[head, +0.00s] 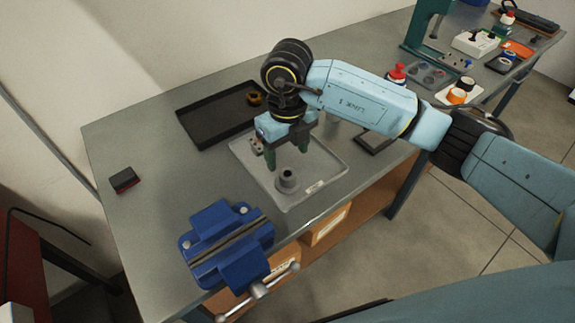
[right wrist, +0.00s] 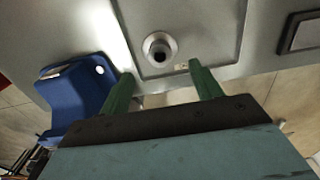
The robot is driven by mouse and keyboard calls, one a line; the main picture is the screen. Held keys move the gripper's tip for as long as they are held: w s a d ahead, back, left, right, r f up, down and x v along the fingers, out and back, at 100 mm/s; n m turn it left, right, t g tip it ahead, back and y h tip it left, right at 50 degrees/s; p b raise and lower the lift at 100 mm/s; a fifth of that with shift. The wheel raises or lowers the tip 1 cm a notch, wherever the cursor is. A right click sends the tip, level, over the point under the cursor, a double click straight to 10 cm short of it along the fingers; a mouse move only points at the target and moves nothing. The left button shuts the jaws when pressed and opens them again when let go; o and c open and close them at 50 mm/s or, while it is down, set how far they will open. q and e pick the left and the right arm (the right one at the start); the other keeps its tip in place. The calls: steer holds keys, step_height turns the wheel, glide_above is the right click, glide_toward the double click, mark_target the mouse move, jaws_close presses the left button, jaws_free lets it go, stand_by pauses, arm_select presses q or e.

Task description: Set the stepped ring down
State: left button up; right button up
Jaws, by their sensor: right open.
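The stepped ring (head: 287,180) is a grey piece with a wide base, a narrower top and a dark hole. It sits upright on a light grey tray (head: 325,165) on the bench. In the right wrist view the ring (right wrist: 159,47) lies beyond the fingertips, with nothing between the fingers. My right gripper (head: 287,160), with green fingers, is open and empty, above and just behind the ring in the head view. Its two green fingers (right wrist: 160,78) stand wide apart in the right wrist view. My left gripper is not in view.
A blue vise (head: 225,245) stands at the bench's front edge, left of the light tray. A black tray (head: 205,120) holding a brass-coloured part (head: 255,98) lies behind. A small black-and-red block (head: 124,180) lies at left. A green press (head: 428,30) stands far right.

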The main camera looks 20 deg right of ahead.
mark_target(288, 174)
steer(key=shift+r, duration=2.2)
